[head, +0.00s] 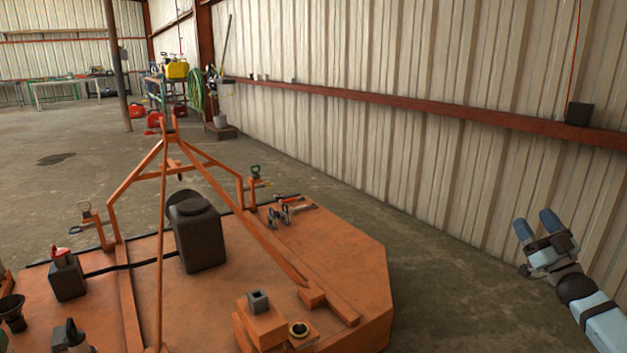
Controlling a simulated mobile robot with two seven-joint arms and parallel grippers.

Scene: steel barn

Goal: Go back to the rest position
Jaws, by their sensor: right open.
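My right gripper (537,230) is at the right of the head view, with its light blue arm coming in from the lower right corner. Its two blue fingers are apart with nothing between them. It is held over bare floor, to the right of the orange deck and clear of it. My left gripper is not in the view.
An orange machine deck (330,255) with an A-shaped frame (205,160) fills the lower left. A dark container (198,235), a small black can (67,277) and some tools (283,212) sit on it. A corrugated metal wall (400,150) runs along the right. Concrete floor (470,270) between is clear.

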